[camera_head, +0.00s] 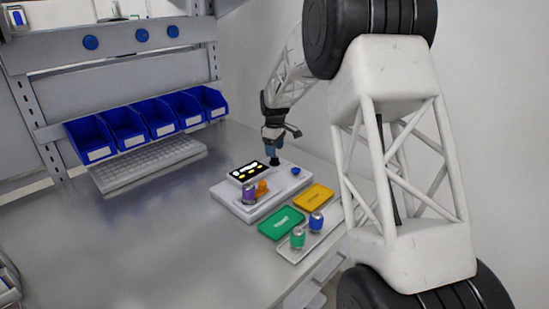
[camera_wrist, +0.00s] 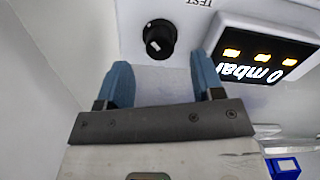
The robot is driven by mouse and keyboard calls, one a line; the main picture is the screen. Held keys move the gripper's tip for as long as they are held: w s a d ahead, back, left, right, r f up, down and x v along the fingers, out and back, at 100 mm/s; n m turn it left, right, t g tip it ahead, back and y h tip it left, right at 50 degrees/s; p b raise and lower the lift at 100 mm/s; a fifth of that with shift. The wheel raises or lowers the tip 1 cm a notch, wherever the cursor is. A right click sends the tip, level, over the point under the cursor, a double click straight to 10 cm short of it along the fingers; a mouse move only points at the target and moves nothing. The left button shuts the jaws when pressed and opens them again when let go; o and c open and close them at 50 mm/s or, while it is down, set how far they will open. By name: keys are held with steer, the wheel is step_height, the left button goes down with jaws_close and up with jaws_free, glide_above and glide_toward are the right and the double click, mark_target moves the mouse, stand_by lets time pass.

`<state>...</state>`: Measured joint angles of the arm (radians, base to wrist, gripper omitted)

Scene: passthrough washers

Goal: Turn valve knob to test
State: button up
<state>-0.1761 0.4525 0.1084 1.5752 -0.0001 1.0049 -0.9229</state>
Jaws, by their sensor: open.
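The valve knob (camera_wrist: 160,38) is black and round with a white pointer mark, set on a white panel in the wrist view. The label TEST (camera_wrist: 195,3) shows upside down at the top edge, partly cut off. My gripper (camera_wrist: 162,78) is open, its two blue fingers apart and empty between, with the knob ahead of the gap. I cannot tell if a finger touches it. In the head view my gripper (camera_head: 273,147) points down over the back of the white test device (camera_head: 232,205). The lit display (camera_wrist: 268,55) reads 0 mbar.
A purple canister (camera_head: 249,194) and an orange part (camera_head: 262,187) sit on the device, with a blue button (camera_head: 296,170) at its right. Green (camera_head: 282,222) and yellow (camera_head: 313,197) trays lie in front, beside green (camera_head: 297,239) and blue (camera_head: 316,223) canisters. Blue bins (camera_head: 125,128) stand behind.

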mark_target(275, 160)
steer(key=shift+f, duration=2.05)
steer(key=c, duration=0.9)
